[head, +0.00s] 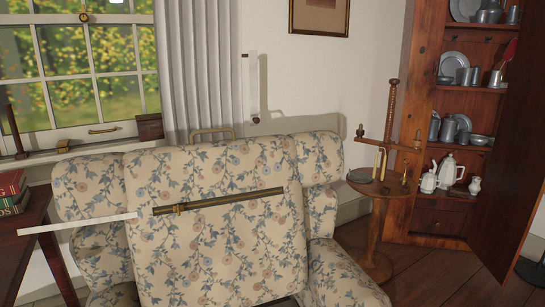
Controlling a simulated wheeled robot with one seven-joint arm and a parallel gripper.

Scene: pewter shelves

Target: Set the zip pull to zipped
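A long brass-brown bar (235,197) lies across the front of the floral sofa's back, tilted slightly up to the right. A small raised piece (180,208), which looks like a slider or pull, sits near the bar's left end. I cannot tell for certain that it is the zip pull, and no zip teeth can be made out. A thin white strip (75,224) runs out to the left, roughly in line with the bar; a small gap shows between them. My gripper is not in view.
The floral sofa (220,240) fills the middle. A dark table with red books (12,190) stands at left. A wooden candle stand (376,225) and an open cupboard (440,205) with pewter ware stand at right. A white vertical strip (253,85) hangs behind. Some floor (425,275) is clear at lower right.

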